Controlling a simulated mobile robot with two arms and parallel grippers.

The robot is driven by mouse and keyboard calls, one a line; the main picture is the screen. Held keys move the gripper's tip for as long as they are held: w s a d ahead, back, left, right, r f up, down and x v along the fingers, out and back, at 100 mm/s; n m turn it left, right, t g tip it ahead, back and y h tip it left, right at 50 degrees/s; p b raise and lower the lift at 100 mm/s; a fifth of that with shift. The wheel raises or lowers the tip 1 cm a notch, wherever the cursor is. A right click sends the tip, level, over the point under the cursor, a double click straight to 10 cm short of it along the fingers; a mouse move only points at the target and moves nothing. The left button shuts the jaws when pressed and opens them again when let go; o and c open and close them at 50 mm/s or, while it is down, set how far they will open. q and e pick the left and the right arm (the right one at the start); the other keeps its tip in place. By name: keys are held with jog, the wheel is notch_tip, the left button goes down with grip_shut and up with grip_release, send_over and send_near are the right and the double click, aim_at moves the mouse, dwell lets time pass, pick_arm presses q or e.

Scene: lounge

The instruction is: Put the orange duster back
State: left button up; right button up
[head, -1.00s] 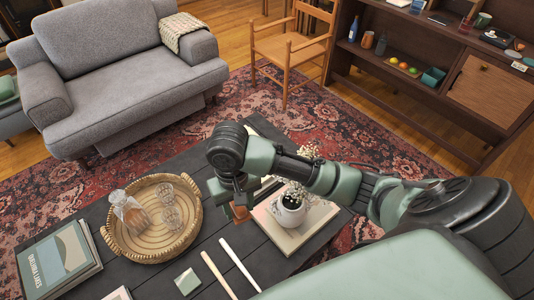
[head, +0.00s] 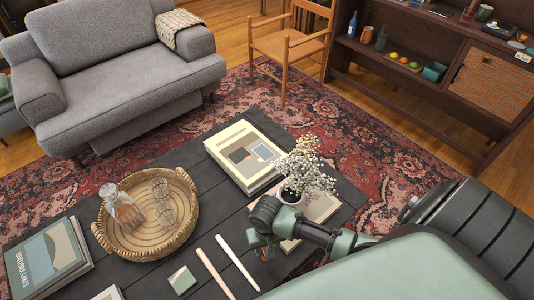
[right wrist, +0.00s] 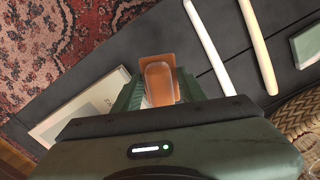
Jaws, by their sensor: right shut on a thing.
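The orange duster (right wrist: 160,82) is a small orange block between the fingers of my right gripper (right wrist: 157,88) in the right wrist view. The gripper is shut on it. In the head view my right gripper (head: 262,252) is over the near right part of the dark coffee table (head: 218,188), left of the flower pot. There the duster is mostly hidden by the gripper. I cannot tell how far it is above the tabletop. My left gripper is not in view.
A white pot with flowers (head: 303,172) stands on a book beside my right arm. Two long sticks (head: 238,266) and a green block (head: 182,280) lie left of the gripper. A round wicker tray (head: 183,236) holds a decanter and glasses. A book stack (head: 244,160) lies behind.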

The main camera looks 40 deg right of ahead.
notch_tip(320, 180, down, 4)
jog(key=shift+r, duration=0.25)
jog(key=shift+f+b, duration=0.65)
jog(key=shift+f, duration=1.2)
jog(key=shift+f, duration=0.1)
jog(key=o, duration=1.3)
notch_tip(320, 180, up, 12)
jog(key=p, duration=0.2)
jog(key=shift+p, duration=0.3)
